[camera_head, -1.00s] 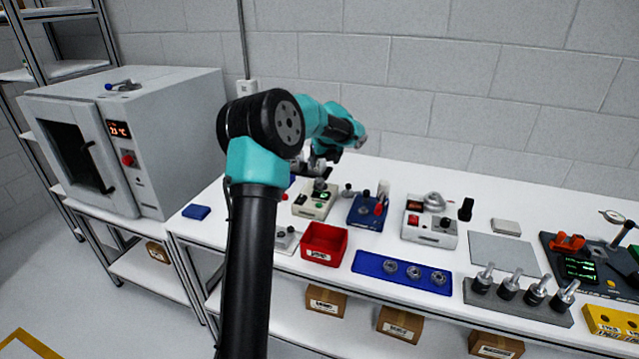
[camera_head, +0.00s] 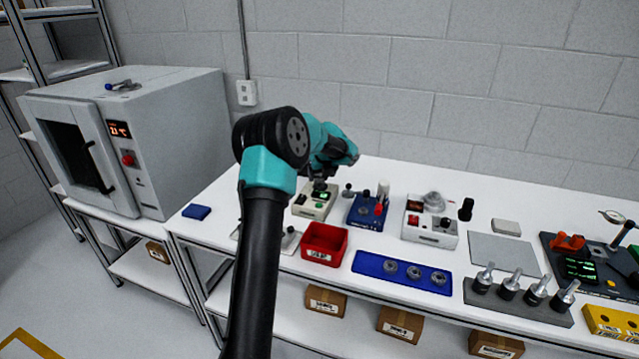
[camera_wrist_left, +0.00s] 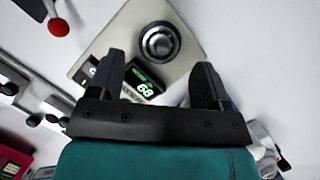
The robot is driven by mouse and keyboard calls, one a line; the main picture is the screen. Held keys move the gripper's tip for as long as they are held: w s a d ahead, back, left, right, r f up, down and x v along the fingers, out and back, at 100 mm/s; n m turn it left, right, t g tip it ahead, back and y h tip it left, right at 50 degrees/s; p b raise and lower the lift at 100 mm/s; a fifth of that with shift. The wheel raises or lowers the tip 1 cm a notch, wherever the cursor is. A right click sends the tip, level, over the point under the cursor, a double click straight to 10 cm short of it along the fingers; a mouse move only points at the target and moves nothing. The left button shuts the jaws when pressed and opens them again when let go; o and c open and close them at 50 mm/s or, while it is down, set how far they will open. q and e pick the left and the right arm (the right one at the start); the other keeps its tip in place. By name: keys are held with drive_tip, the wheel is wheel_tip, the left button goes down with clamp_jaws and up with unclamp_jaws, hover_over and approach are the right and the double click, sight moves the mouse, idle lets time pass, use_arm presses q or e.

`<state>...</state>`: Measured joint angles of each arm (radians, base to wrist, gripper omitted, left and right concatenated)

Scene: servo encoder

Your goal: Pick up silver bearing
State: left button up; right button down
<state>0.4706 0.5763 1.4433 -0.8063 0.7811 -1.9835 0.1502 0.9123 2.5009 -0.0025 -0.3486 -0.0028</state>
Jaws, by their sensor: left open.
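A silver ring-shaped bearing (camera_wrist_left: 159,42) with a dark centre sits on top of a beige device (camera_wrist_left: 112,37) with a green display in the left wrist view. In the head view the beige device (camera_head: 316,203) stands behind the red bin, with a round grey part on top. My left gripper (camera_wrist_left: 170,76) is open and empty, its fingers pointing toward the device, short of the bearing. Several silver bearings also lie on a blue tray (camera_head: 372,264). My right gripper is not in view.
A red bin (camera_head: 325,244) stands in front of the beige device. A blue device (camera_head: 363,214) and a white device (camera_head: 430,230) stand to its right. A grey oven (camera_head: 175,140) is at the left. White table top is bare behind the devices.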

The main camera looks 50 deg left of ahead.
sight(320, 181)
use_arm(q)
drive_tip(key=x, duration=0.3)
drive_tip(key=shift+a+f, duration=0.1)
drive_tip(key=shift+a, duration=0.05)
idle(0.3)
drive_tip(key=c, duration=1)
